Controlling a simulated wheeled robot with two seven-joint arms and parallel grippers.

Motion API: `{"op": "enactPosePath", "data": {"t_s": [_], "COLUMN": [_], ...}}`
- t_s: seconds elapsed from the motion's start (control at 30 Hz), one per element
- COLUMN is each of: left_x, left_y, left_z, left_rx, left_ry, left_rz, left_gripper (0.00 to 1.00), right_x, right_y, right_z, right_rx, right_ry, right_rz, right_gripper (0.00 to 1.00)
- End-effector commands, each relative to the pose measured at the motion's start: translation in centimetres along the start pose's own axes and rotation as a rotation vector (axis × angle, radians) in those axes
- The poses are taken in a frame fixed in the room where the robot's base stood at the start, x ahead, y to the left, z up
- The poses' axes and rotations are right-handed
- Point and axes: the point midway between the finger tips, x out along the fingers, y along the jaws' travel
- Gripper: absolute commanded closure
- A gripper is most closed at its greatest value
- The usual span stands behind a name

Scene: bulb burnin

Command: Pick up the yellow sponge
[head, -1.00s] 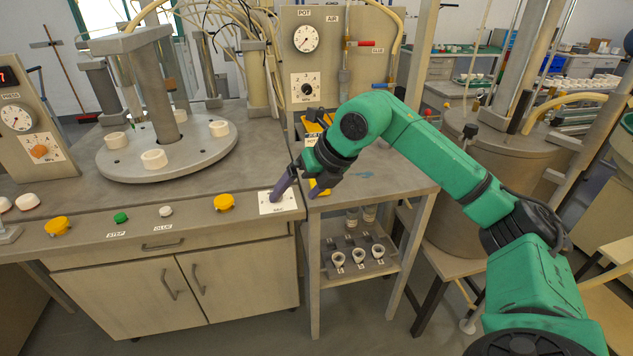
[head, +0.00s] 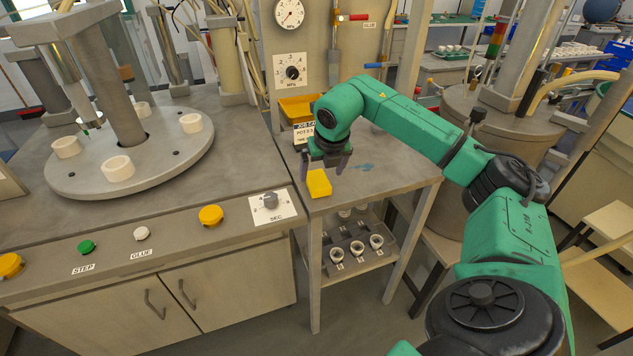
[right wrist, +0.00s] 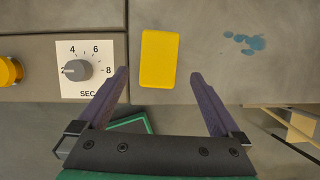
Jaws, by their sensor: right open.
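The yellow sponge (head: 319,184) lies flat near the front left corner of the small side table (head: 375,180). In the right wrist view the sponge (right wrist: 159,59) shows whole, ahead of the fingertips and a little left of the middle between them. My right gripper (head: 326,170) is open and empty. It is above the table, just behind the sponge in the head view, and its fingers look apart from it. In the right wrist view both purple fingers (right wrist: 158,77) are spread wider than the sponge. My left gripper is not in view.
A timer dial (head: 270,201) on the bench panel is left of the sponge. A yellow bin (head: 297,109) with a label stands behind it. A blue stain (head: 363,167) marks the tabletop, otherwise clear to the right. A lower shelf (head: 360,262) holds several white cups.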

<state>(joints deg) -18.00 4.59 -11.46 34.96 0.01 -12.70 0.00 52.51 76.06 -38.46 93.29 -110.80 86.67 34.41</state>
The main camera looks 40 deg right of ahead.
Motion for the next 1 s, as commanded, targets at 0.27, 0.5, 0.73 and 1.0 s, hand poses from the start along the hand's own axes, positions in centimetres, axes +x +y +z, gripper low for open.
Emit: {"op": "enactPosePath", "data": {"t_s": [0.27,0.5,0.73,1.0], "left_x": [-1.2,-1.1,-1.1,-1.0], "left_y": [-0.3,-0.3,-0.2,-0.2], "left_z": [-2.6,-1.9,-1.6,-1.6], "left_rx": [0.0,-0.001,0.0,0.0], "left_ry": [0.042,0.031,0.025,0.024], "left_rz": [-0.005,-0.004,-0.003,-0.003], "left_gripper": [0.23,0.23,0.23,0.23], "right_x": [4.4,4.5,4.5,4.1], "right_y": [0.3,0.3,0.3,0.3], "right_z": [-0.2,-0.2,-0.1,0.1], "right_rx": [-0.001,-0.001,-0.001,0.0], "right_ry": [0.002,0.0,0.0,-0.001], "right_rz": [-0.001,0.0,0.0,0.0], "right_gripper": [0.0,0.19,0.85,0.85]}}
